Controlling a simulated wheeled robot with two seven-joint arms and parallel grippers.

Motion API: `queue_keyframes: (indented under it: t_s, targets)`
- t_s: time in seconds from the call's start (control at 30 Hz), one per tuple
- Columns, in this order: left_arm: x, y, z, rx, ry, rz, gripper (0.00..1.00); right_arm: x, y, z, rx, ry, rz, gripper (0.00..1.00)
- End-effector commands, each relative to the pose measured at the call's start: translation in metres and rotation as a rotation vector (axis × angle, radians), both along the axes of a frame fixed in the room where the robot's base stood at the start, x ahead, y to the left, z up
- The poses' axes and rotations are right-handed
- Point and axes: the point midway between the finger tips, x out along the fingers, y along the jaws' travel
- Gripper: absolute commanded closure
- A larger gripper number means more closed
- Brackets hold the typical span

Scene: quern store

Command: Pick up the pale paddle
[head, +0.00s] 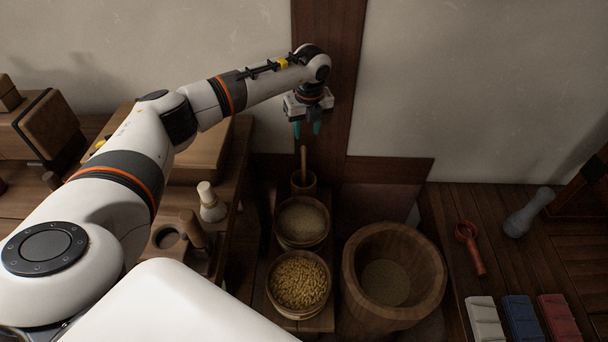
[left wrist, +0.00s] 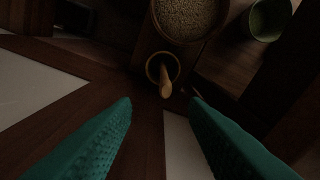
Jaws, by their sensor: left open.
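A pale tan handle, which looks like the paddle (head: 304,158), stands nearly upright in a small wooden cup (head: 304,187) against the wall. Its lower part is hidden inside the cup. In the left wrist view the paddle (left wrist: 165,85) leans out of the round cup (left wrist: 151,69), with its rounded end toward the camera. My left gripper (head: 307,132) is open and empty, with teal fingers pointing down above the paddle and apart from it. In the left wrist view the paddle shows ahead of the gap between the fingertips (left wrist: 161,101). My right gripper is not in view.
A bowl of grain (head: 302,222) and a bowl of yellow kernels (head: 299,284) stand in front of the cup. A large wooden tub (head: 358,274) is to their right. A wooden post (head: 340,90) and the wall are close behind. The right table holds a red tool (head: 469,247).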

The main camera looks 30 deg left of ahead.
Motion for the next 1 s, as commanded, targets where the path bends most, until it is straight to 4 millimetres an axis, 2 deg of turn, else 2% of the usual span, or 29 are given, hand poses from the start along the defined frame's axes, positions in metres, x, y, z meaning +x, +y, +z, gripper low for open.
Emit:
queue_keyframes:
  t_s: [0.03, 0.2, 0.43, 0.7, 0.8, 1.0]
  targets:
    - [0.0, 0.001, -0.013, 0.0, 0.004, 0.0, 0.6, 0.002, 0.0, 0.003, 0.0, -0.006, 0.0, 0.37]
    - [0.002, 0.003, -0.04, -0.002, 0.002, 0.001, 0.6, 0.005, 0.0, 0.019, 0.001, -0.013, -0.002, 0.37]
    - [0.002, 0.006, -0.057, -0.001, 0.002, 0.0, 0.6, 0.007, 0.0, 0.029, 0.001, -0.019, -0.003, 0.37]
    - [0.0, 0.011, -0.096, -0.001, 0.002, -0.001, 0.6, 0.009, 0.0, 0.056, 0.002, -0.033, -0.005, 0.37]
    - [0.001, 0.012, -0.102, -0.001, 0.001, -0.001, 0.6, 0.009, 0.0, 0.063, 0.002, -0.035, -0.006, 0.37]
    - [0.001, 0.012, -0.102, -0.001, 0.0, -0.001, 0.6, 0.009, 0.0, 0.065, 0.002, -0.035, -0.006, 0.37]
